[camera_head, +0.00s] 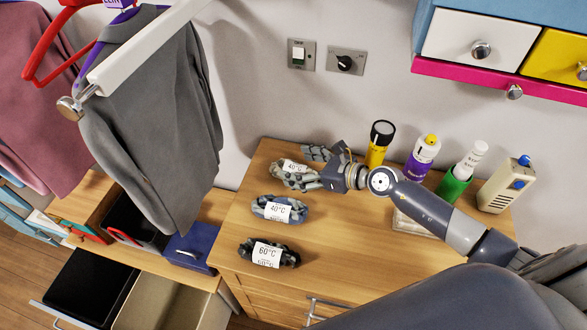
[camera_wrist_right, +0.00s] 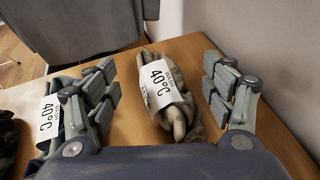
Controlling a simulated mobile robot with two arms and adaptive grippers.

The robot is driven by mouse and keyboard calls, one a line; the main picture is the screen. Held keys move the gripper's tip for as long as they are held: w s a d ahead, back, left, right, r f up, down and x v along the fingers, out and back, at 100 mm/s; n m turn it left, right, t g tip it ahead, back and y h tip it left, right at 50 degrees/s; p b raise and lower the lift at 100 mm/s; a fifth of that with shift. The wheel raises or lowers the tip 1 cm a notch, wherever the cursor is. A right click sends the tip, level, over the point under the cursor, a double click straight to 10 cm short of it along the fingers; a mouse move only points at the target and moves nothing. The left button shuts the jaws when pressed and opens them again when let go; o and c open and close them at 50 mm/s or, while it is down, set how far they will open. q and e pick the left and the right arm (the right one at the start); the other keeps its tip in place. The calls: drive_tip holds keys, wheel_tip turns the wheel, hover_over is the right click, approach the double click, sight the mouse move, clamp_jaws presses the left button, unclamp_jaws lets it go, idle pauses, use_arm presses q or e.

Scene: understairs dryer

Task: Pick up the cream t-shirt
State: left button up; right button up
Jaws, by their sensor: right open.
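A cream-beige rolled cloth bundle with a white 40°C label, which looks like the cream t-shirt (camera_wrist_right: 178,122), lies on the wooden top in the right wrist view. In the head view it is partly hidden by my right gripper (camera_head: 308,166) at the back left of the top. My right gripper (camera_wrist_right: 160,78) is open, with one finger on each side of the bundle. My left gripper is not in view.
A blue-grey bundle labelled 40°C (camera_head: 279,209) and a dark one labelled 60°C (camera_head: 269,253) lie in front on the wooden top (camera_head: 340,245). A yellow can (camera_head: 377,150), purple bottle (camera_head: 420,160) and green container (camera_head: 455,184) stand behind my arm. A grey garment (camera_head: 155,110) hangs left.

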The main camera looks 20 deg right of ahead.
sight(286, 164)
drive_tip(key=x, duration=0.5)
drive_tip(key=shift+f+p, duration=0.25)
drive_tip(key=shift+p, duration=0.05)
drive_tip(key=shift+d, duration=0.1)
drive_tip(key=c, duration=1.2)
drive_tip(key=shift+c, duration=0.2)
